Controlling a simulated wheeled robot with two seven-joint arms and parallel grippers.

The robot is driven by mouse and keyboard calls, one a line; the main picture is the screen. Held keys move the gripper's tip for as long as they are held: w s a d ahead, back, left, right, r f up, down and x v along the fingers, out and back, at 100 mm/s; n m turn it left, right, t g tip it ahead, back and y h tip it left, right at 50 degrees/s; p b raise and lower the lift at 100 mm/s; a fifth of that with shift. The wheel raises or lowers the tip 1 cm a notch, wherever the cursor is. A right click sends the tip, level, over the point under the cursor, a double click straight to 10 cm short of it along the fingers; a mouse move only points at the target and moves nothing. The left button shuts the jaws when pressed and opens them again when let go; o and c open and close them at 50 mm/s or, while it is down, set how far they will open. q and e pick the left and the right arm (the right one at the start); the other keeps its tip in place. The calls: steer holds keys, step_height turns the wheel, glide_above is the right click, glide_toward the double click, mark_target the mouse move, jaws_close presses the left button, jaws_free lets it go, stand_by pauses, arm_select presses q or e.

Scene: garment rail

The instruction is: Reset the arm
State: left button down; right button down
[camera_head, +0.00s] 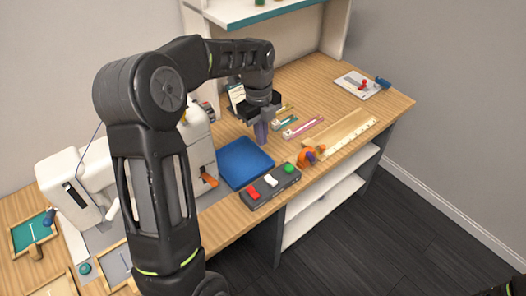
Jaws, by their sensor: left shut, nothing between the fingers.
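My left arm comes in from the left, rises and bends over the wooden workbench (350,95). My left gripper (262,132) points down at its end, above the bench just behind the blue tray (245,162). Its fingers look together and nothing shows between them. Whether the fingertips touch the bench cannot be told. Only a dark piece of my right arm shows at the bottom right corner; its gripper is out of frame.
A white sewing machine (78,187) stands left, partly behind my arm. A grey box with coloured buttons (270,187), an orange item (307,157) and a wooden ruler (347,138) lie near the front edge. A shelf (250,12) hangs above. The bench's right part is mostly clear.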

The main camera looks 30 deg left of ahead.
arm_select(q)
steer(key=shift+r, duration=0.5)
